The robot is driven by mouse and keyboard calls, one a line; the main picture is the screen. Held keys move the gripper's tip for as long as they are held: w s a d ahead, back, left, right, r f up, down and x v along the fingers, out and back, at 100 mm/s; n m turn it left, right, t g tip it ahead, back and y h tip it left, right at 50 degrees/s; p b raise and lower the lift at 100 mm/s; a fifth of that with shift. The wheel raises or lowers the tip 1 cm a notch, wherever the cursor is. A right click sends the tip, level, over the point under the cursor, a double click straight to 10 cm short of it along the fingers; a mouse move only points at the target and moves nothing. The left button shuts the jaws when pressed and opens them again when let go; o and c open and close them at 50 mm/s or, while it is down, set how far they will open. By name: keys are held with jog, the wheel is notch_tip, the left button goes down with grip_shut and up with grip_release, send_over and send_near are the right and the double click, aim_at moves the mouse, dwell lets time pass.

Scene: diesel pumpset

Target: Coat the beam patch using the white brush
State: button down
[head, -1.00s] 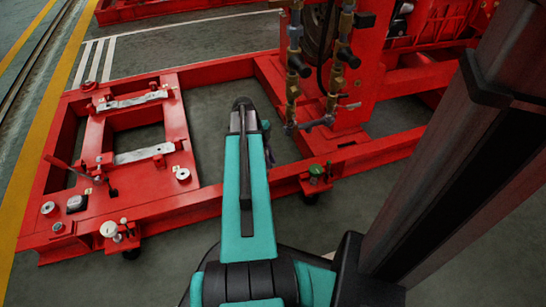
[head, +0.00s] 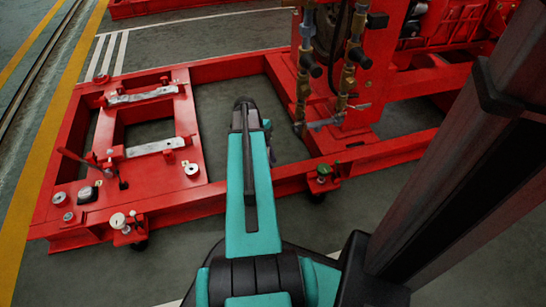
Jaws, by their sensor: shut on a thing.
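My teal arm (head: 248,185) reaches forward over the red steel base frame and hides part of its front beam (head: 285,184). My gripper is not seen; only small wrist parts (head: 267,126) show beside the arm's far end. I cannot make out a white brush. Two pale bare-metal strips lie on the frame's left section, a rear strip (head: 143,96) and a front strip (head: 155,147). I cannot tell whether either is the beam patch.
A small bracket with a white round knob (head: 118,220) sticks out at the front left. A green-topped fitting (head: 323,170) sits on the front beam. Brass pipework (head: 352,60) stands at the back right. Grey floor (head: 190,240) lies clear in front.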

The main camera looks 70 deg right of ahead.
jog(key=shift+w+a, duration=0.85)
jog(key=shift+w, duration=0.25)
jog(key=shift+p, duration=0.3)
jog(key=shift+w+a+f+p, duration=0.1)
jog(key=shift+w+a+p, duration=0.35)
jog(key=shift+w+a, duration=1)
jog(key=shift+w+d+p, duration=0.1)
jog(key=shift+d+p, duration=0.1)
jog(key=shift+p, duration=0.15)
jog(key=shift+s+d+p, duration=0.25)
jog(key=shift+s+d, duration=0.4)
jog(key=shift+s, duration=0.15)
jog(key=shift+s+d+p, duration=0.2)
jog(key=shift+s+d, duration=0.4)
jog(key=shift+s, duration=0.2)
jog(key=shift+d, duration=0.1)
jog(key=shift+s+d+p, duration=0.25)
jog(key=shift+s+d, duration=0.35)
jog(key=shift+s, duration=0.2)
jog(key=shift+s+d+p, duration=0.2)
jog(key=shift+s+d, duration=0.4)
jog(key=shift+s, duration=0.15)
